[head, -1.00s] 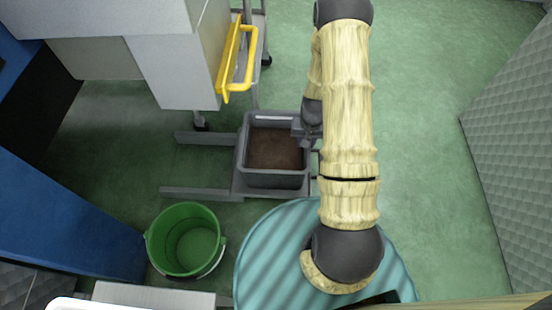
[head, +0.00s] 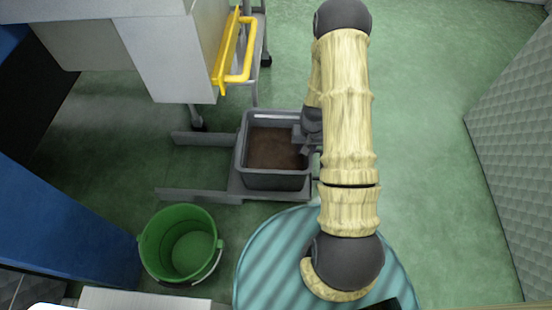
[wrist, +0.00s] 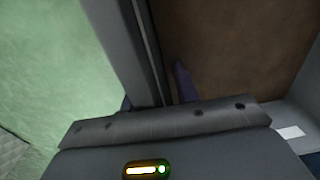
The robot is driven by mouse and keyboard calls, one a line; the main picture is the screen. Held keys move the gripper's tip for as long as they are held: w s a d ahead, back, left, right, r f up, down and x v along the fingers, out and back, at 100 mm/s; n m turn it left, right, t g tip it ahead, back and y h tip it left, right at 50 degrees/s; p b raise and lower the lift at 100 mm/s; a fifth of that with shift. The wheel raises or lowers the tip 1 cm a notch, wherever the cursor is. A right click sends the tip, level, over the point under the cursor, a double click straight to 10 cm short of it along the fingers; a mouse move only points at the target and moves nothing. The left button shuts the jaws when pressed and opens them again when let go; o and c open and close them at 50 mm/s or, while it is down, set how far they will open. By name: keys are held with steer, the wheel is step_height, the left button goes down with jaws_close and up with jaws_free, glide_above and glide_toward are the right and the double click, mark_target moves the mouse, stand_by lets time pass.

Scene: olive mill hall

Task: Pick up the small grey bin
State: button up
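The small grey bin (head: 275,180) is a rectangular tub with a brown inside. In the head view it stands over a flat grey frame with prongs, left of my arm. My gripper (head: 306,138) is at the bin's right rim. In the wrist view the rim (wrist: 140,45) runs down between my fingers, which sit close to it. One finger (wrist: 185,84) shows on the brown inner side. The other is mostly hidden on the outer side. I cannot tell whether the fingers press on the rim, or whether the bin is clear of the frame.
A green bucket (head: 160,258) stands at lower left. The grey frame (head: 195,194) lies under the bin. A pale cabinet and trolley with a yellow handle (head: 219,72) are just beyond. Green floor (head: 430,150) is clear on the right, up to a grey padded wall (head: 515,140).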

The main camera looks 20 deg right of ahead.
jaws_close()
stand_by(1.4)
steer(key=shift+r, duration=0.1)
